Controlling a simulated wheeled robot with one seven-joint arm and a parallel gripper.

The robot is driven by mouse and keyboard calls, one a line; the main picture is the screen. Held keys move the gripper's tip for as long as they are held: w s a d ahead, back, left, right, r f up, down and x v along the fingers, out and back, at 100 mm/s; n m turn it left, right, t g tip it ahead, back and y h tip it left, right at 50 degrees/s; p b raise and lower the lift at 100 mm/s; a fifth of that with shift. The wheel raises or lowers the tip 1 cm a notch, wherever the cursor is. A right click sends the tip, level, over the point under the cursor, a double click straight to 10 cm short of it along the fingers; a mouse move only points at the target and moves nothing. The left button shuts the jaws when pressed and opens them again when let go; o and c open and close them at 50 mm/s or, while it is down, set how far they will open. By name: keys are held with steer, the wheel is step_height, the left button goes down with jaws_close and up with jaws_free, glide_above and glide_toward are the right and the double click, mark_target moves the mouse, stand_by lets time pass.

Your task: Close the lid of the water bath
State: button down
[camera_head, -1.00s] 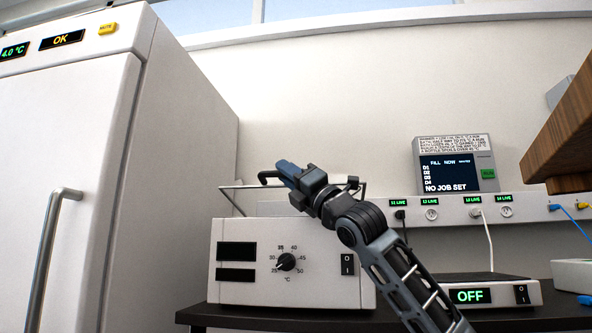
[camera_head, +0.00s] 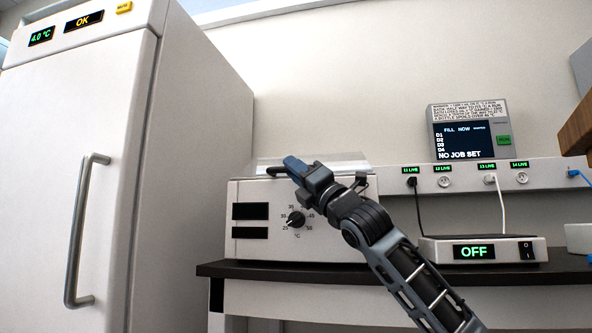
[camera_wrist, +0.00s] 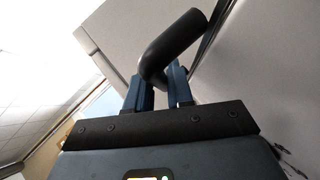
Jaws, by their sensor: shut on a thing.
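The water bath (camera_head: 262,248) is a white box with a dial and dark displays, standing on the dark bench. Its clear lid (camera_head: 350,165) shows low along the top of the box, near level; whether it touches the rim all along I cannot tell. My gripper (camera_head: 288,166) is at the front top edge of the bath, shut on the black lid handle (camera_head: 275,171). In the wrist view the handle (camera_wrist: 175,42) is a thick black bar between the blue fingers of my gripper (camera_wrist: 160,80). My wrist and arm hide part of the bath's right front.
A tall white fridge (camera_head: 80,140) stands to the left. A low white device reading OFF (camera_head: 484,251) sits on the bench (camera_head: 330,274) at the right. A screen panel (camera_head: 468,142) and a socket rail (camera_head: 540,175) are on the wall behind.

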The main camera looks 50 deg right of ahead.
steer(key=c, duration=1.2)
jaws_free()
steer(key=shift+w+d+f, duration=0.1)
steer(key=shift+f, duration=0.25)
steer(key=shift+c, duration=0.2)
steer(key=shift+o, duration=0.6)
steer(key=shift+r, duration=0.15)
steer(key=p+v, duration=0.1)
steer(key=v, duration=0.6)
steer(key=shift+s+f, duration=0.3)
